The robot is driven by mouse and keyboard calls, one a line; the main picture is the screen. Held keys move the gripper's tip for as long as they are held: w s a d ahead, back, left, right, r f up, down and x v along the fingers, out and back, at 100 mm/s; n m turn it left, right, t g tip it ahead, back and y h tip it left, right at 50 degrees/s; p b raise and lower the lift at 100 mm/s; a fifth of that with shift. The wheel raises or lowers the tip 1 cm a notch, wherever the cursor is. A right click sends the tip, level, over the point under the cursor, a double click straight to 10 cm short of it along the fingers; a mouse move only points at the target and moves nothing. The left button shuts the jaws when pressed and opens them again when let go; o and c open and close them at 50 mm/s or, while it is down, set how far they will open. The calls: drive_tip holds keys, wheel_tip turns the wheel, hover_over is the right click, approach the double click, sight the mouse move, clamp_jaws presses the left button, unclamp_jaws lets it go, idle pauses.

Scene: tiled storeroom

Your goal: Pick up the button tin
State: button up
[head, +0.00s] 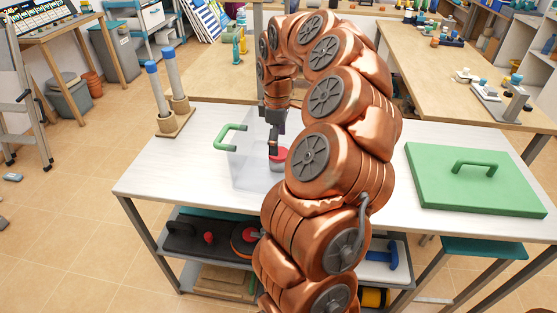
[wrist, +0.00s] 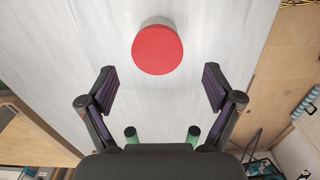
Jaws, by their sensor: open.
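The button tin, a round tin with a red lid, stands on the white table inside a clear box; its red top shows in the head view (head: 281,153) and the wrist view (wrist: 157,50). The clear box (head: 247,172) has a green handle (head: 229,138) on its left side. My gripper (head: 274,152) reaches down into the box area beside the tin, partly hidden by my arm. In the wrist view my gripper (wrist: 159,90) is open and empty, with its two fingers spread wide. The tin lies beyond the fingertips, not between them.
A green lid (head: 440,185) with a handle lies at the right of the white table (head: 150,180). A wooden stand with two blue-topped posts (head: 165,95) is at the back left. A shelf below holds several items. Wooden benches (head: 425,60) stand behind.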

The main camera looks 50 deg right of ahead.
sight(279, 159)
drive_tip(key=shift+s+d+f, duration=0.1)
drive_tip(key=shift+f, duration=1.25)
drive_tip(key=shift+d+f, duration=0.1)
drive_tip(key=shift+f, duration=1.2)
drive_tip(key=shift+c, duration=0.3)
drive_tip(key=c, duration=1.2)
